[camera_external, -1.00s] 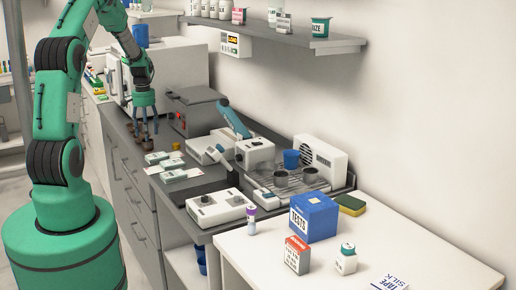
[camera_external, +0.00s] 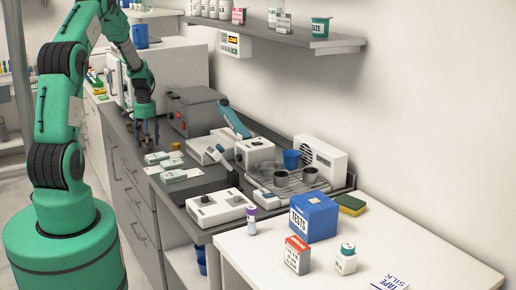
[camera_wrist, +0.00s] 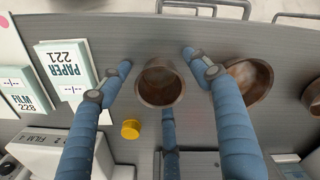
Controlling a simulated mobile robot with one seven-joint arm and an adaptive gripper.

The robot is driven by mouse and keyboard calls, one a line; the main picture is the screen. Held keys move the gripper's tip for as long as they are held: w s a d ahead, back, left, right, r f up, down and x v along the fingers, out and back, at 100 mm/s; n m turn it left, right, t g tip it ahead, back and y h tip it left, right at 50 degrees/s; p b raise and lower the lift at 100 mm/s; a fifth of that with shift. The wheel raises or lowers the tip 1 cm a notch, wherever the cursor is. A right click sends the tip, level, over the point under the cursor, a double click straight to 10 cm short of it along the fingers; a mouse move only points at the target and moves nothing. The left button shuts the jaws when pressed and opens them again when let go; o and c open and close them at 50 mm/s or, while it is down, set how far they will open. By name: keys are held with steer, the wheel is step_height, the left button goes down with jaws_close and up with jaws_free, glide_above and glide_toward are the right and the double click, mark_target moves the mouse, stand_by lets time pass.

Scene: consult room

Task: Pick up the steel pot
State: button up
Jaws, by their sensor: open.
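My gripper (camera_wrist: 157,65) is open, with its blue fingers spread around a small round metal pot (camera_wrist: 160,82) in the wrist view. The pot is open-topped, grey-rimmed and brownish inside. It stands upright on the grey counter, and no finger is clearly closed on it. A similar pot (camera_wrist: 252,82) stands to its right, partly behind the right finger. In the external view my gripper (camera_external: 147,130) is low over the far part of the counter, and its fingers hide most of the pot there. I cannot tell from colour which pot is the steel one.
Another pot (camera_wrist: 313,96) is at the right edge. White boxes (camera_wrist: 66,70), a yellow cap (camera_wrist: 130,129) and a white device (camera_wrist: 60,150) lie nearby. Two dark grey cups (camera_external: 281,178) stand on the rack. A grey machine (camera_external: 192,110) stands right of my gripper.

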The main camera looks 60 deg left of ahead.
stand_by(0.4)
steer(key=c, duration=1.3)
steer(key=shift+r, duration=0.1)
steer(key=shift+r, duration=0.8)
step_height(320, 180, up, 2)
steer(key=shift+d+r+p, duration=0.1)
steer(key=shift+p, duration=0.35)
steer(key=s+d, duration=0.3)
steer(key=d, duration=0.1)
steer(key=s+d, duration=0.3)
steer(key=d, duration=0.1)
steer(key=s+d+r+p, duration=0.1)
steer(key=s+d, duration=0.2)
steer(key=d, duration=0.1)
steer(key=shift+s+d, duration=0.25)
steer(key=shift+s, duration=0.1)
